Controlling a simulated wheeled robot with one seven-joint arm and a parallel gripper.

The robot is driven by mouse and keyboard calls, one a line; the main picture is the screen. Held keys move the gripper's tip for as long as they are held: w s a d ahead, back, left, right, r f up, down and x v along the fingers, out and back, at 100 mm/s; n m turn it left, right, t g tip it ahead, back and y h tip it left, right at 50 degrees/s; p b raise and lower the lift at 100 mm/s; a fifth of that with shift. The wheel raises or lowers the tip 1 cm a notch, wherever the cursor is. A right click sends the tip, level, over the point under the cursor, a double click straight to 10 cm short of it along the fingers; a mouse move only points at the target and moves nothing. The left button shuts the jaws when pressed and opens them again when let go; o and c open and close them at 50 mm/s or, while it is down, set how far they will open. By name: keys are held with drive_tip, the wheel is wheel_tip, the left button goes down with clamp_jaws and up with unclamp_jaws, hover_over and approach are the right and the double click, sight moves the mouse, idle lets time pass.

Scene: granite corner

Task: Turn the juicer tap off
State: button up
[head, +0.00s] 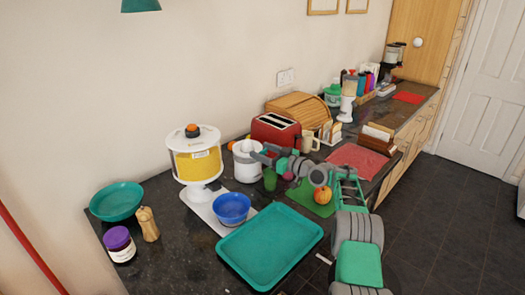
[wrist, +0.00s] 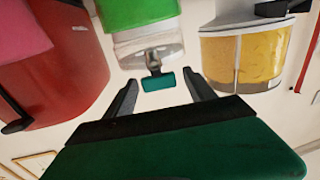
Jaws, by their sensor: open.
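The juicer (head: 247,172) is a white appliance on the dark counter, partly covered by my arm in the head view. In the wrist view, which looks upside down, its pale body (wrist: 150,47) is at the top. Its tap (wrist: 164,81) has a small teal handle on a grey stem. My gripper (head: 262,156) is at the juicer's front. In the wrist view my gripper (wrist: 160,77) is open, with one black finger on each side of the tap handle and gaps between. A green cup (head: 270,180) stands in front of the juicer. The tap is hidden in the head view.
A red toaster (head: 276,130) stands behind the juicer. A yellow-and-white dispenser (head: 196,162) is on its left, with a blue bowl (head: 232,208) in front. A teal tray (head: 270,246) lies at the front. An orange fruit (head: 322,195) is under my arm on a green board (head: 306,203).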

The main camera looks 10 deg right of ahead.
drive_tip(key=shift+a, duration=0.1)
drive_tip(key=c, duration=1.4)
